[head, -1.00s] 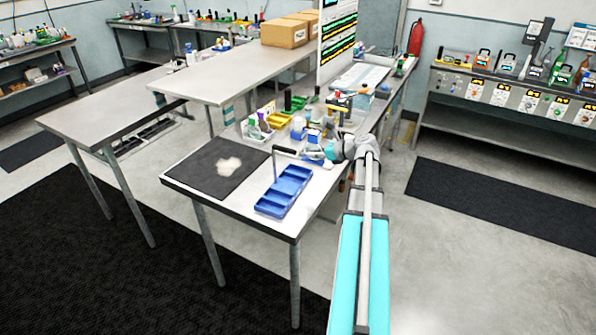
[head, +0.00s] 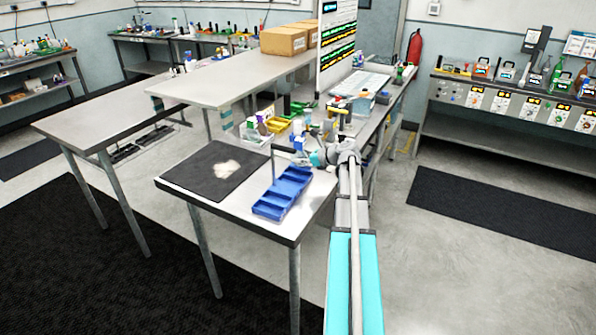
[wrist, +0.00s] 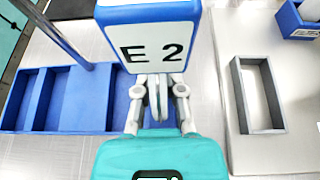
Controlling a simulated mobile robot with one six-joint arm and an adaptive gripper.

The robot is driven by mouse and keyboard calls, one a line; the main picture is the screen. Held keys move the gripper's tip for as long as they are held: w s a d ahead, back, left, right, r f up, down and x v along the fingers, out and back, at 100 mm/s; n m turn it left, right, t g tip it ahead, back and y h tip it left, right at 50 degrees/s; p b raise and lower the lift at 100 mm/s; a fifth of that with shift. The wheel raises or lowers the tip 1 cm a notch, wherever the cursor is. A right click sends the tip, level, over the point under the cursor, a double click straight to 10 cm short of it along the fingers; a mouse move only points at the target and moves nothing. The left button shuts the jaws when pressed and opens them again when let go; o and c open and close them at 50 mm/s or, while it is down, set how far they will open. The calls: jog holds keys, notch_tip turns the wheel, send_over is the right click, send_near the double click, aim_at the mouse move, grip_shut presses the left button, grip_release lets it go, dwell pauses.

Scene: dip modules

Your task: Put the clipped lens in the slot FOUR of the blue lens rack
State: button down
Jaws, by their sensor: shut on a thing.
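My gripper (wrist: 158,98) is shut on a piece that I take to be the clipped lens (wrist: 150,40). A white panel in a blue frame, marked E 2, stands just beyond the fingertips and hides what lies behind it. In the head view my gripper (head: 308,158) is small, beside the right rear of the blue lens rack (head: 283,193). The rack lies on the near table, with several shallow compartments in a row. It also shows at left in the wrist view (wrist: 85,105), partly hidden by the panel. I cannot read slot numbers.
A grey post (wrist: 72,45) rises by the rack. An empty grey rectangular frame (wrist: 257,95) lies right of my gripper. A blue box (wrist: 300,20) is at the upper right. A dark mat (head: 212,172) covers the table's left part. Bottles and trays crowd the far side.

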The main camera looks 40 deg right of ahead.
aim_at(305, 167)
jog(key=shift+w+f+b, duration=0.2)
jog(key=shift+f+b, duration=0.25)
jog(key=shift+w+f+b, duration=0.2)
jog(key=shift+f+b, duration=1.35)
jog(key=shift+b, duration=0.05)
jog(key=shift+f, duration=0.2)
jog(key=c, duration=0.7)
grip_release()
jog(key=shift+c, duration=0.2)
jog(key=shift+r, duration=0.2)
